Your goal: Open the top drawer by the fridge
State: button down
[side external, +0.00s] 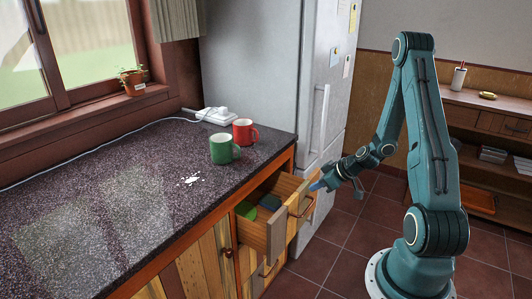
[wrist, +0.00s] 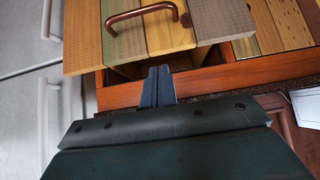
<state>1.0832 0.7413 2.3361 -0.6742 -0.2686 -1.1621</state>
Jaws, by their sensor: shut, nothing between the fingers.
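The top drawer (side external: 262,228) beside the fridge stands pulled out from the counter, showing a green item (side external: 246,209) and a blue item (side external: 270,203) inside. Its striped wooden front also shows at the top of the wrist view (wrist: 215,18), with a curved copper-coloured handle (wrist: 145,11). My gripper (side external: 317,186) is by the drawer front, at about the height of its upper edge. In the wrist view my fingers (wrist: 157,84) are together and empty, apart from the handle. I cannot tell whether they touch the drawer.
The fridge (side external: 270,70) stands right behind the drawer, with a long upright handle (side external: 320,118). A green mug (side external: 222,149), a red mug (side external: 243,132) and a white socket block (side external: 215,115) sit on the dark counter (side external: 110,190). Tiled floor (side external: 330,225) is clear beside the drawer.

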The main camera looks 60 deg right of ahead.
aim_at(310, 206)
jog(key=c, duration=2.1)
grip_release()
jog(key=o, duration=0.6)
jog(key=d+r+n+g, duration=0.1)
jog(key=n+g, duration=0.1)
jog(key=n, duration=0.4)
jog(key=d+r+n+g, duration=0.1)
jog(key=n+g, duration=0.1)
jog(key=n, duration=0.4)
jog(key=d+r+n+g, duration=0.1)
jog(key=n+g, duration=0.1)
jog(key=n, duration=0.4)
jog(key=shift+d+r, duration=0.15)
jog(key=shift+r, duration=0.15)
jog(key=shift+s+x, duration=0.15)
jog(key=shift+x, duration=3.3)
jog(key=shift+s+x, duration=0.1)
jog(key=shift+x, duration=3.35)
jog(key=shift+f, duration=0.1)
grip_shut()
